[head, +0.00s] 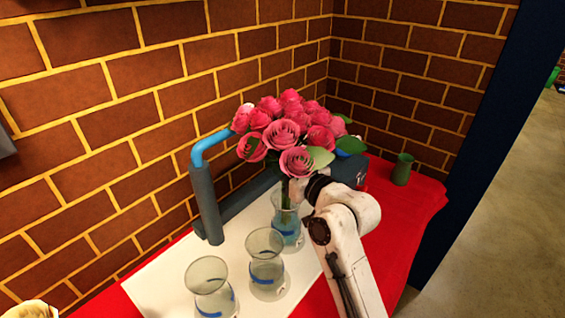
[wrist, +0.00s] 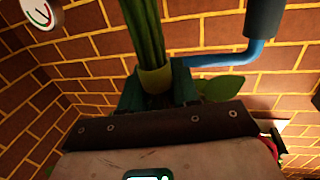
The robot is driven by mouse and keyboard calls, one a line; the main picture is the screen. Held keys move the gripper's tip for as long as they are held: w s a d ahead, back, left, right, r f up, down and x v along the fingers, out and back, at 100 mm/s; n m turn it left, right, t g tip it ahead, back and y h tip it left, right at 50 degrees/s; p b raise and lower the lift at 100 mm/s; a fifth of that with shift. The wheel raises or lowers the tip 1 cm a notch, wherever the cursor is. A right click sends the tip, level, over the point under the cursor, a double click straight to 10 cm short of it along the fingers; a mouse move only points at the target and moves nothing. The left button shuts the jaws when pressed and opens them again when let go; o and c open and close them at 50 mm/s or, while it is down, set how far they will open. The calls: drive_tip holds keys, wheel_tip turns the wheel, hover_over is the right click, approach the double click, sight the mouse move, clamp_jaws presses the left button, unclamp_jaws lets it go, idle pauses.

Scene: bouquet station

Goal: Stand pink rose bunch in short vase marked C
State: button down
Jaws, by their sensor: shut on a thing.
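The pink rose bunch (head: 290,130) is upright above the far end of the white board, with green leaves at its right. My gripper (head: 295,188) is shut on its stems below the blooms. In the wrist view, my gripper (wrist: 156,92) holds the green stems (wrist: 146,30) at a yellowish band. Three clear glass vases with blue marks stand in a row: a near one (head: 210,288), a middle one (head: 266,264) and a far one (head: 288,228). The stems overlap the far vase's mouth; I cannot tell whether they are inside it. No letter is readable on any vase.
A grey post with a blue pipe (head: 207,146) stands left of the bunch. A small green vase (head: 402,170) is on the red cloth (head: 410,215) at right. Brick walls (head: 100,120) close off the back. A round white disc (wrist: 42,12) shows in the wrist view.

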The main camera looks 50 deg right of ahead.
drive_tip(key=shift+f+b, duration=0.45)
drive_tip(key=shift+f, duration=0.05)
idle(0.8)
drive_tip(key=c, duration=0.7)
unclamp_jaws()
drive_tip(key=shift+c, duration=0.2)
drive_tip(key=shift+f, duration=0.1)
drive_tip(key=s+a+b, duration=0.1)
drive_tip(key=s+a, duration=0.1)
drive_tip(key=s, duration=0.8)
drive_tip(key=shift+s, duration=0.35)
